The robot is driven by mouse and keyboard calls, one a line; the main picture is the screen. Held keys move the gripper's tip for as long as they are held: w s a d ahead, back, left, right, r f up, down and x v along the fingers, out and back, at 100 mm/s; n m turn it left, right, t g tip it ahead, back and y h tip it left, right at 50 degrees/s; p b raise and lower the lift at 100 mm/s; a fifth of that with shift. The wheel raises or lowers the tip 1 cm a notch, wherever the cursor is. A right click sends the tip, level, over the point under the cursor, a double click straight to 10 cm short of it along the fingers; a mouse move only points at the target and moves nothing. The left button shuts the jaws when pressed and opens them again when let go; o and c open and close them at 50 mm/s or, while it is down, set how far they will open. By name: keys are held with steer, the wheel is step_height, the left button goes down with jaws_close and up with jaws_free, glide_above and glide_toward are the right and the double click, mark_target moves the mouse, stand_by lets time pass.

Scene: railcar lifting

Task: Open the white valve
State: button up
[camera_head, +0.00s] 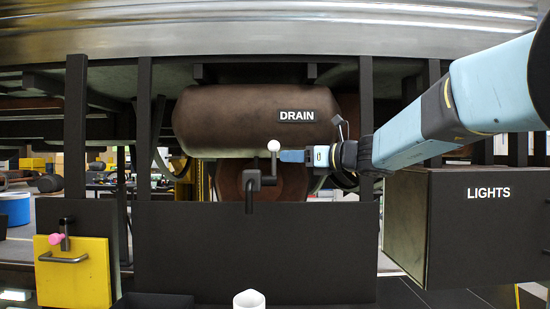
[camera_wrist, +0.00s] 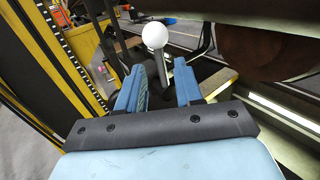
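The white valve has a round white knob (camera_head: 273,145) on a short lever, above a dark bent pipe (camera_head: 249,192) in front of the brown tank. In the wrist view the white knob (camera_wrist: 155,35) stands on its grey stem (camera_wrist: 163,70), seen between and beyond my fingers. My gripper (camera_head: 291,156) reaches in from the right and its fingertips are close to the right side of the lever. In the wrist view my gripper (camera_wrist: 159,88) is open, with a clear gap between its two blue fingers. Whether a finger touches the stem cannot be told.
A brown tank (camera_head: 225,120) labelled DRAIN hangs behind the valve. A dark panel (camera_head: 320,255) stands below. A LIGHTS box (camera_head: 480,235) is at the right under my arm. A yellow box (camera_head: 75,285) with a handle and pink knob (camera_head: 55,239) is at the left. A white cup-like pipe end (camera_head: 249,299) is at the bottom.

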mark_target(275, 156)
steer(key=x, duration=0.6)
steer(key=shift+w+a, duration=0.2)
steer(key=shift+a, duration=0.05)
jaws_close()
steer(key=shift+d, duration=0.15)
